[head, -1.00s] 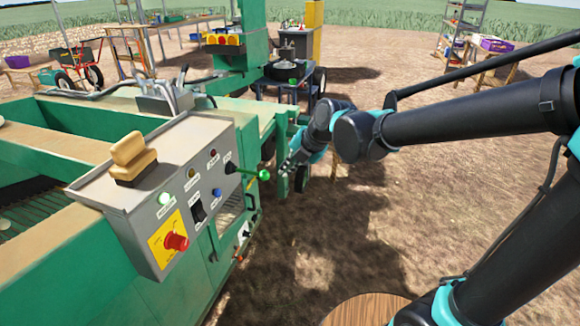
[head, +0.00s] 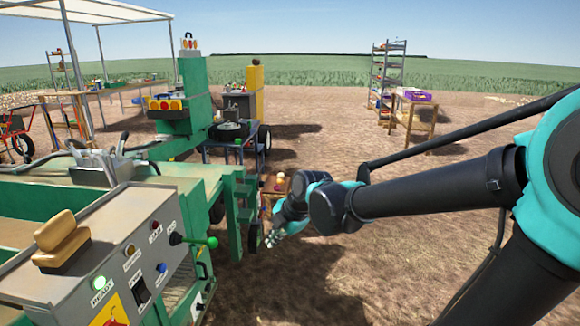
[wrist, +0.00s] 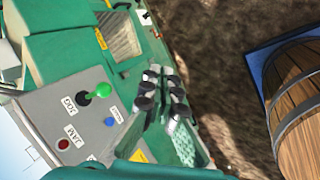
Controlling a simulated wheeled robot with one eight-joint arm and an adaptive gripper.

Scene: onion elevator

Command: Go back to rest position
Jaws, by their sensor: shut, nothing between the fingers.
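My arm reaches in from the right in the head view, and my gripper (head: 272,238) hangs to the right of the green machine (head: 195,185). It is small and partly lost against the machine there. In the wrist view my gripper (wrist: 163,88) shows its dark finger pads close together, shut and empty.
A wooden barrel (wrist: 300,105) stands at the right of the wrist view. A tan block (head: 62,240) lies on the panel. A shelf rack (head: 387,75) and a wooden table (head: 425,115) stand far back right.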

